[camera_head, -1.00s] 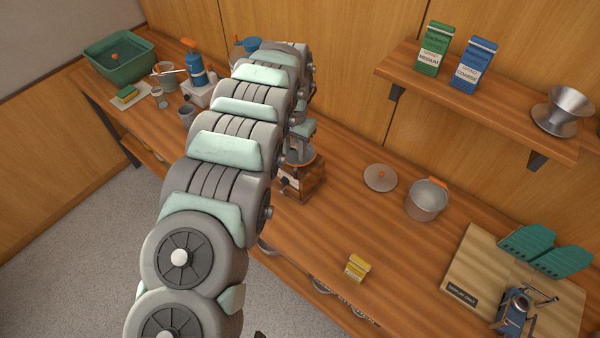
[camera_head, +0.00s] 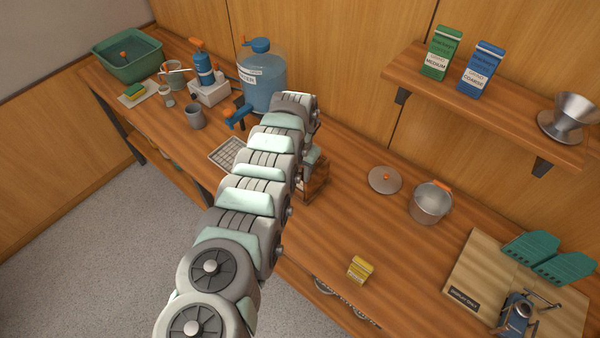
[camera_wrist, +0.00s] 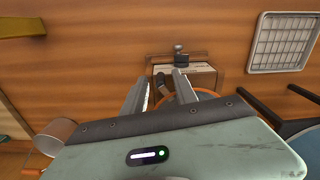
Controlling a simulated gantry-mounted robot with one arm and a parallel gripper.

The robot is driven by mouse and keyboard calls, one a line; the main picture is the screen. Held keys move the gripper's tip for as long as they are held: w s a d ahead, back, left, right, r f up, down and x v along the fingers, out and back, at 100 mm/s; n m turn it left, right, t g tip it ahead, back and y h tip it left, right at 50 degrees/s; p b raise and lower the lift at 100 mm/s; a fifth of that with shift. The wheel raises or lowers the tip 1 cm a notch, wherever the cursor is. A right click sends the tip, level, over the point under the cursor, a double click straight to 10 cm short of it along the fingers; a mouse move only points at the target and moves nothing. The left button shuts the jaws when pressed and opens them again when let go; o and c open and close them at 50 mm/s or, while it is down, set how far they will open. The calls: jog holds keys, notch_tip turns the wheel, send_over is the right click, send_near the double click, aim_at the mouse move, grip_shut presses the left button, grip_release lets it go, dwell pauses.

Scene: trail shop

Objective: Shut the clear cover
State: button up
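I cannot clearly make out a clear cover in either view. A wooden box-shaped grinder (camera_head: 317,182) stands on the counter, mostly hidden behind my arm in the head view. In the wrist view the grinder (camera_wrist: 200,69) shows a pale label and a dark knob (camera_wrist: 180,48). A curved orange rim (camera_wrist: 206,92) shows around and behind the fingers, partly hidden by my gripper's body. My gripper (camera_wrist: 162,78) is open, its two fingers apart over the grinder. I cannot tell whether a finger touches anything. In the head view my gripper is hidden behind the arm.
A blue water dispenser (camera_head: 262,85) and a drip grate (camera_head: 226,153) stand left of the grinder. The shelf (camera_head: 480,110) overhangs the right side. Counter between yellow box and grinder is clear.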

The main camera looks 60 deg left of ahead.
jog(key=shift+f, duration=0.15)
jog(key=shift+c, duration=0.3)
grip_shut()
dwell(1.1)
